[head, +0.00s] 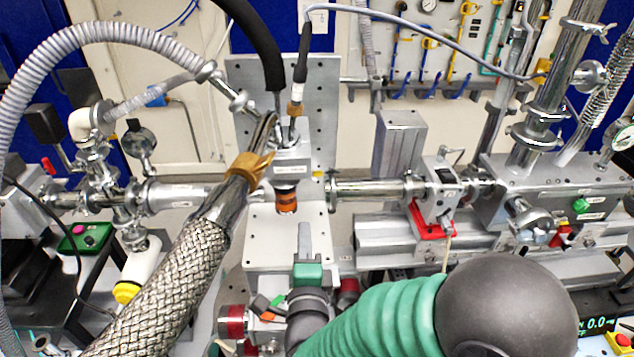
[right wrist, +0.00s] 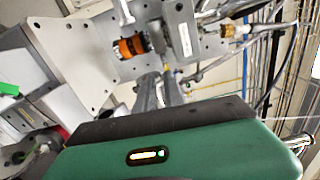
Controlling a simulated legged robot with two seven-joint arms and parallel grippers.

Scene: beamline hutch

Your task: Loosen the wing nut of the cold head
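The cold head (head: 292,160) is a grey block with a label at the middle of the head view. An orange-brown ring (head: 286,200) sits below it; this ring also shows in the right wrist view (right wrist: 131,47). A brass-coloured winged fitting (head: 247,168) sits on the end of the thick braided hose (head: 165,290). I cannot tell which part is the wing nut. My right gripper (head: 304,235) points up from below, just under the ring and apart from it. Its grey fingers (right wrist: 168,82) look empty, but their gap is unclear. My left gripper is not in view.
A horizontal steel beam pipe (head: 370,188) runs right of the cold head, to a red-based valve block (head: 435,190). The braided hose crosses the left foreground. A vertical plate (head: 325,110) stands behind. A cable and black hose (head: 258,45) hang from above.

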